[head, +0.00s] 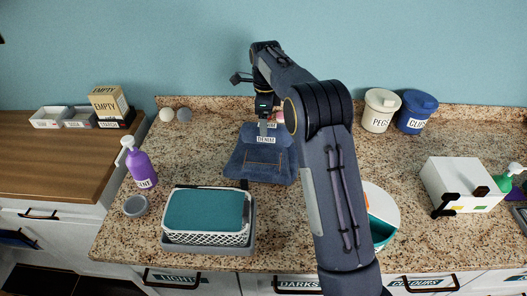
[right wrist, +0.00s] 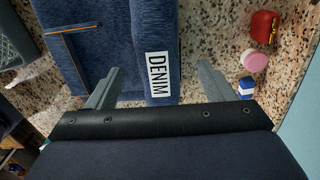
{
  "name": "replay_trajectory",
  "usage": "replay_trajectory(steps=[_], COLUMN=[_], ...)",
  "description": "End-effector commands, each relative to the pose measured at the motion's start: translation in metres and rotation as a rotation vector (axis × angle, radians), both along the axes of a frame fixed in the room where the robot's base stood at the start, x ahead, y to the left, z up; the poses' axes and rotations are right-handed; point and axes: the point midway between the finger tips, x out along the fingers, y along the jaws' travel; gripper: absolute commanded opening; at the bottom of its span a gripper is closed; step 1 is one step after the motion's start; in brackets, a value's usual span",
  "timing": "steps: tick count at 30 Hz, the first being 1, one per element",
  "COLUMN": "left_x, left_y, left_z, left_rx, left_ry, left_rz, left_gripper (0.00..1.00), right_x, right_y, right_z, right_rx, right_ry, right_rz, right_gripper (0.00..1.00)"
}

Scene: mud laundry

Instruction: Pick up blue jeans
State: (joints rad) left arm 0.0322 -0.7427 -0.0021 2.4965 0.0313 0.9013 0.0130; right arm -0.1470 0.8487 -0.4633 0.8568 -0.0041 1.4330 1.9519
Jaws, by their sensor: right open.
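The folded blue jeans (head: 262,165) lie on the speckled counter at the centre back, with a white DENIM label on their far part. They also show in the right wrist view (right wrist: 100,45), with the label beside a raised fold. My right gripper (head: 264,125) is over the far end of the jeans. In the right wrist view it (right wrist: 160,88) is open, with one finger over the jeans and the other past their edge, the labelled fold between them. Whether the fingers touch the cloth I cannot tell. My left gripper is not in view.
A basket (head: 203,238) with teal cloth stands in front. A purple bottle (head: 141,165) is left; white (head: 379,113) and blue (head: 416,115) tubs and a white box (head: 460,185) are right. Red (right wrist: 264,27), pink (right wrist: 255,62) and blue-white (right wrist: 246,88) items lie beside the jeans.

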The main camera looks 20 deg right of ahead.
Motion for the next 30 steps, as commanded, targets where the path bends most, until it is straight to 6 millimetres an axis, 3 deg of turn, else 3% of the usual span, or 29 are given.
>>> replay_trajectory(steps=[7,16,30], left_x=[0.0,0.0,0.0], left_y=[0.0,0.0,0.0], left_z=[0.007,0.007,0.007], left_rx=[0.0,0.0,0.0], left_ry=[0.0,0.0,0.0], left_rz=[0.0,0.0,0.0], left_gripper=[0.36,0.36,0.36], right_x=[-0.002,-0.002,-0.002], right_y=[0.001,0.001,0.001], right_z=[-0.034,-0.039,-0.039], right_rx=[0.001,0.001,0.001], right_ry=[0.002,-0.001,-0.001], right_rz=[0.001,0.001,0.001], right_gripper=[0.75,0.74,0.13])
